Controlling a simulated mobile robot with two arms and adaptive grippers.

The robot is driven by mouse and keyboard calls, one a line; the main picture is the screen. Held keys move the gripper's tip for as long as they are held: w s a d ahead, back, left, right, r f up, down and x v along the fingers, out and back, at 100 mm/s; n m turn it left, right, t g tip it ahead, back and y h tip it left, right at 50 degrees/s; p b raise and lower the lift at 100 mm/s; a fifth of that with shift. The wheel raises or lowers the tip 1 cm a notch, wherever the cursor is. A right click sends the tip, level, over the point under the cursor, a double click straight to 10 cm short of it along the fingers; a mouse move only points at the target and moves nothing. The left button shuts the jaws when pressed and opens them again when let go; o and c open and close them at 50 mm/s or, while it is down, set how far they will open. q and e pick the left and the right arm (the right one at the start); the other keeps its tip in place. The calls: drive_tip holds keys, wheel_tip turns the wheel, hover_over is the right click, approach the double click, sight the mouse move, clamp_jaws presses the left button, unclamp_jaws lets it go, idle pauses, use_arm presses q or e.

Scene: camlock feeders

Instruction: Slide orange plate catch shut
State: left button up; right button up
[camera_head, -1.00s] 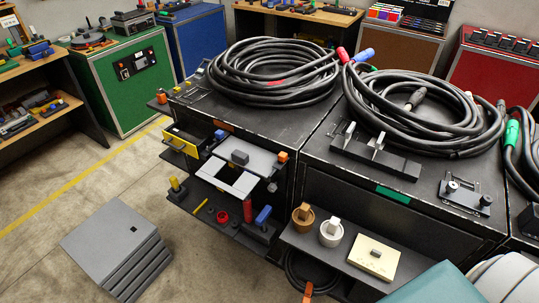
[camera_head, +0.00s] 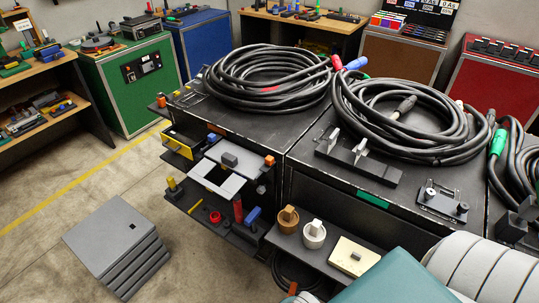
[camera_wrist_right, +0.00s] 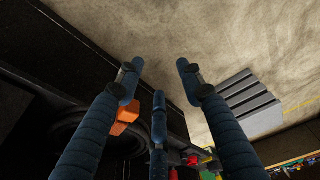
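A small orange block (camera_head: 270,160), which may be the orange plate catch, sits at the right edge of a light grey plate (camera_head: 228,158) on the left cabinet's front. Whether it is open or shut is too small to tell. In the right wrist view, the three blue fingers of my right gripper (camera_wrist_right: 158,80) are spread apart with nothing between them. Another orange piece (camera_wrist_right: 125,117) shows beside the left finger, next to a dark coil; I cannot tell whether they touch. My left gripper is in neither view, and my right gripper is not visible in the head view.
Cable coils (camera_head: 268,80) lie on the dark cabinets. A shelf (camera_head: 318,262) holds a brown knob (camera_head: 288,219), a white knob (camera_head: 314,234) and a cream box (camera_head: 353,256). Grey stacked slabs (camera_head: 118,240) stand on the floor, with open floor around them.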

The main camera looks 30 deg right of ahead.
drive_tip(key=w+a+r+n+t+y+p, duration=0.1)
drive_tip(key=w+r, duration=0.3)
drive_tip(key=r, duration=0.5)
drive_tip(key=w+a+r+n, duration=0.1)
drive_tip(key=w+r, duration=0.3)
drive_tip(key=r, duration=0.6)
approach(271, 158)
drive_tip(key=p+x, duration=0.3)
drive_tip(key=x, duration=0.6)
drive_tip(key=shift+c, duration=0.3)
